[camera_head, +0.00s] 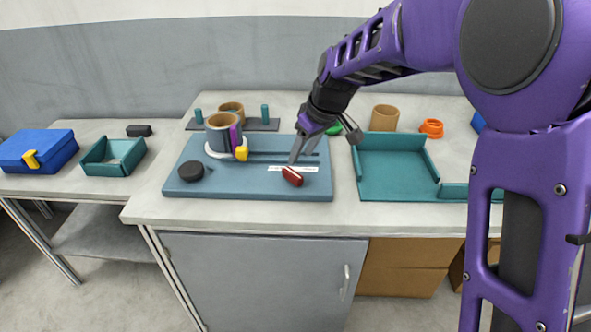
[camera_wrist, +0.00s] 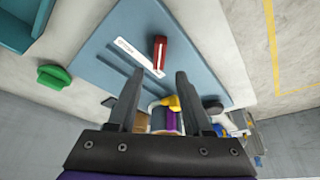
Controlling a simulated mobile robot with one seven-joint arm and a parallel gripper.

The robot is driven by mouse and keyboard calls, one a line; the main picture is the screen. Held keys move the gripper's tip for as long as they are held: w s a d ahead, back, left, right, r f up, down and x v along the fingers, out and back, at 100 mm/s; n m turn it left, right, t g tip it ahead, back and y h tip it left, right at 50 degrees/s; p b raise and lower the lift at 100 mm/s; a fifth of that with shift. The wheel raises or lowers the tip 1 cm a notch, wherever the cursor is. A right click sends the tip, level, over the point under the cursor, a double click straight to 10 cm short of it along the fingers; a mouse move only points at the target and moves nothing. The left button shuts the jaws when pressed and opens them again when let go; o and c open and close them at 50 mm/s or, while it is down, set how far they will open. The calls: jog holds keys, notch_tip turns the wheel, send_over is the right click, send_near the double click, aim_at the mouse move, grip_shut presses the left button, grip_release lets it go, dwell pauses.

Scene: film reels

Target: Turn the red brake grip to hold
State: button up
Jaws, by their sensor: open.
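The red brake grip (camera_head: 292,176) sits on the front right part of the blue board (camera_head: 245,188), beside a white label strip (camera_head: 310,169) whose text is too small to read. In the wrist view the red grip (camera_wrist: 160,52) shows beyond the fingertips, a little above the middle of the gap. My gripper (camera_head: 323,150) is above the right part of the board, fingers spread and empty. In the wrist view my gripper (camera_wrist: 157,75) has a clear gap between its fingers and appears apart from the grip.
A grey-blue cylinder with purple and yellow parts (camera_head: 220,136) and a black knob (camera_head: 191,171) stand on the board's left. A teal tray (camera_head: 392,188) lies to the right. A green piece (camera_wrist: 54,77) is near the board's edge. The table's front strip is clear.

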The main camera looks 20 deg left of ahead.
aim_at(293, 173)
jog(key=x, duration=0.7)
jog(key=shift+w+f+b, duration=0.15)
jog(key=shift+f+b, duration=0.05)
jog(key=shift+b, duration=0.15)
grip_shut()
